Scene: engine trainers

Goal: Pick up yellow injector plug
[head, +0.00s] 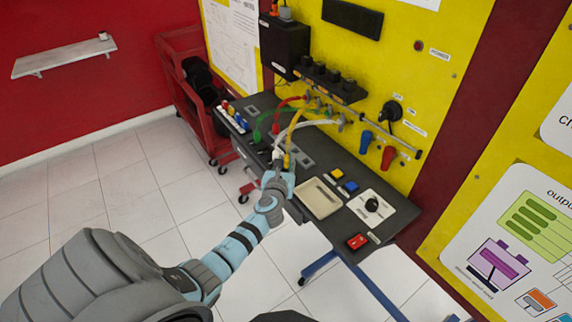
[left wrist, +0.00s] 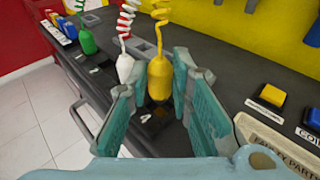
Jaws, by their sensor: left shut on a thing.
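The yellow injector plug (left wrist: 160,80) is a rounded plug with a coiled yellow cord rising from its top. It stands upright between the teal fingers of my left gripper (left wrist: 158,88), which is shut on it. In the head view, my left gripper (head: 279,174) is at the front edge of the bench, with the yellow plug (head: 287,160) at its tips. A white plug (left wrist: 124,68) stands just left of the fingers, and a green plug (left wrist: 86,42) is farther left. My right gripper is not in view.
The dark bench (head: 320,158) carries a beige tray (head: 318,199), yellow and blue buttons, a dial panel (head: 371,206) and a red switch (head: 357,241) to the right. Coiled cords hang from a wall rail behind. A red cart (head: 186,72) stands at the left.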

